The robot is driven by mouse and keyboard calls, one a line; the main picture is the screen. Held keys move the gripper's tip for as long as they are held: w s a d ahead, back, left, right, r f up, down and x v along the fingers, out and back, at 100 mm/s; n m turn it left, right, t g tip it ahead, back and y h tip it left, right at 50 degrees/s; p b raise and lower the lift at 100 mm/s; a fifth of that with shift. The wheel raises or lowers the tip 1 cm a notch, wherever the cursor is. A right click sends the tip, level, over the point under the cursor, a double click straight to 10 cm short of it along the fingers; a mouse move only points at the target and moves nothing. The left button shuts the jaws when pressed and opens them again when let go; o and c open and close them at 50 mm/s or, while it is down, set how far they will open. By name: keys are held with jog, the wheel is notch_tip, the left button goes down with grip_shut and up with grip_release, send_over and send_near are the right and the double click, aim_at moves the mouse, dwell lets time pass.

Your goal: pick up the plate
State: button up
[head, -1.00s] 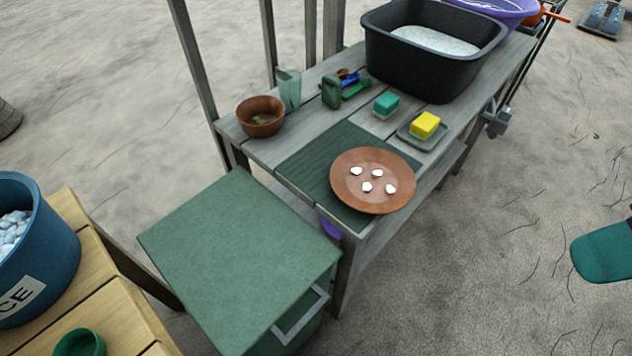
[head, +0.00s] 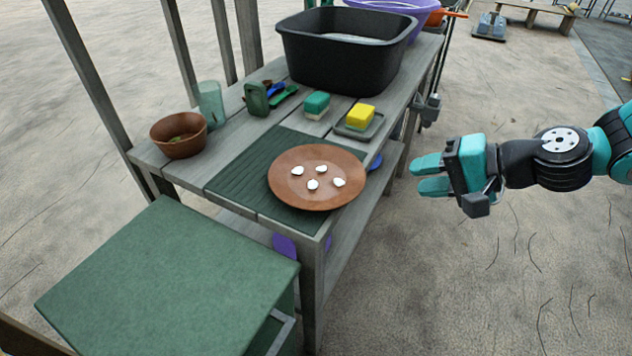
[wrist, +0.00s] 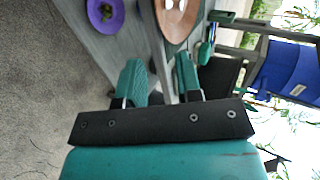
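The plate (head: 317,193) is a round terracotta-brown dish with several white pebble-like pieces on it. It lies on a dark green ribbed mat (head: 238,178) at the near end of the grey wooden table, its rim reaching past the table's edge. My gripper (head: 415,176) is open and empty, to the right of the plate, apart from it and beyond the table's edge. In the wrist view its two teal fingers (wrist: 160,78) are spread, with part of the plate (wrist: 178,18) beyond them at the top. The rest of the plate is out of that view.
A yellow sponge (head: 360,116) on a grey dish and a green-and-white sponge (head: 317,105) stand behind the plate. A brown bowl (head: 179,136), a pale green cup (head: 211,105) and a black tub (head: 345,52) are farther off. A green box (head: 165,275) stands at front left.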

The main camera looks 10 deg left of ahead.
aim_at(361, 186)
jog(key=b+x, duration=0.1)
jog(key=x, duration=1.1)
jog(key=shift+s+a+f, duration=0.1)
jog(key=shift+a+f, duration=0.05)
grip_shut()
